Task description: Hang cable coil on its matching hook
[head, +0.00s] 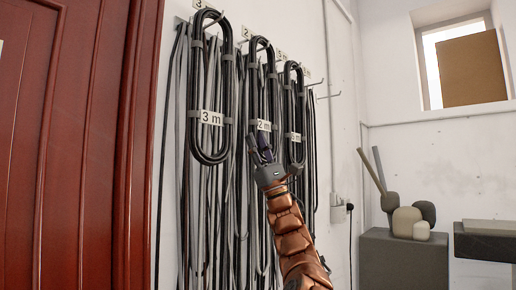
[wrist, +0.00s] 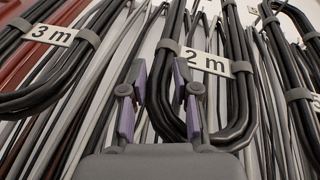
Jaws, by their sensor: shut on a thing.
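A black cable coil with a "2 m" tag (head: 264,125) hangs upright in the middle of the wall row, its top loop at a hook under a number label (head: 246,32). My gripper (head: 262,148) is at its lower end. In the wrist view, the purple-padded fingers of my gripper (wrist: 163,90) are on either side of the lower left strands of the 2 m coil (wrist: 163,65), shut on them. The exact contact of the loop with the hook is too small to tell.
A "3 m" coil (head: 210,118) hangs to the left and another tagged coil (head: 293,137) close to the right. Loose grey and black cables hang behind. A bare hook (head: 330,96) sticks out further right. A red door (head: 65,150) is at left, a grey block (head: 403,262) at right.

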